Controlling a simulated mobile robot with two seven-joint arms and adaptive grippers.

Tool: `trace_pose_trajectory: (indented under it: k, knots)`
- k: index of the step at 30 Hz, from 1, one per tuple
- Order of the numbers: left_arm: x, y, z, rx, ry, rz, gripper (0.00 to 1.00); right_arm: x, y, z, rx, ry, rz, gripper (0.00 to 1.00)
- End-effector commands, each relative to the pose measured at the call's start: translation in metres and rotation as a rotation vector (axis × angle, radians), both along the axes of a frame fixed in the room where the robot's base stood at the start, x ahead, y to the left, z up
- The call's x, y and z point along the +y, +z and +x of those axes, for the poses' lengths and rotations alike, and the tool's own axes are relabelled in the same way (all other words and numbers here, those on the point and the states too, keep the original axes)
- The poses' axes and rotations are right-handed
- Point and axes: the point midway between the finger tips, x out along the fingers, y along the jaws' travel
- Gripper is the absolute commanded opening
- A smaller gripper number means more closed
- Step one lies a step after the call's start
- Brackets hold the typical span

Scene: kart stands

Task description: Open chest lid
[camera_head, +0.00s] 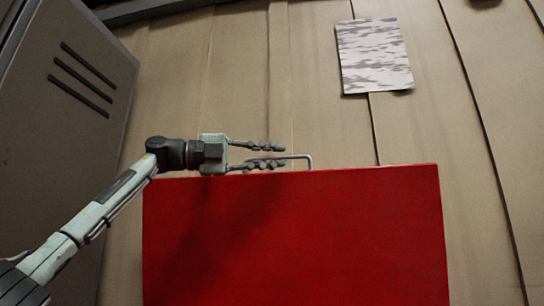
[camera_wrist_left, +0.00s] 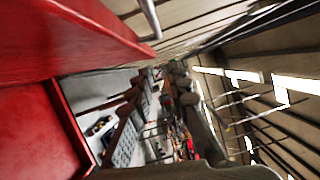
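The red chest lid (camera_head: 295,240) fills the lower middle of the head view as a flat red panel. A thin metal handle (camera_head: 300,157) sticks out at its far edge. My left gripper (camera_head: 275,154) is open at that edge, left of the handle's bent end. Its fingers are apart, one beyond the other, and the nearer one overlaps the handle's left part; contact cannot be told. My right gripper is not in view.
A grey metal cabinet (camera_head: 70,100) with slots stands at the left. A sheet with a grey camouflage pattern (camera_head: 374,55) lies on the panelled brown surface (camera_head: 320,100) beyond the chest. The area around that sheet is clear.

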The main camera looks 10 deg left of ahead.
Motion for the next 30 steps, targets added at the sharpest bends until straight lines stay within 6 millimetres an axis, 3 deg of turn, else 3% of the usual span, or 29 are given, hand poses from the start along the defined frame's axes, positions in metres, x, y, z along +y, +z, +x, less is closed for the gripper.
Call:
trace_pose_trajectory:
  k: [8, 21, 30]
  knots:
    - [0.007, -0.001, -0.002, 0.0, 0.002, 0.0, 0.17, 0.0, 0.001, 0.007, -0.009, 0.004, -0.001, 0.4]
    - [0.086, -0.006, -0.034, 0.001, 0.003, -0.002, 0.17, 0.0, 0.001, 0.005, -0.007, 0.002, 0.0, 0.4]
    - [0.111, -0.008, -0.045, 0.0, 0.0, 0.0, 0.17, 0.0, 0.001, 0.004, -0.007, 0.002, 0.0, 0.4]
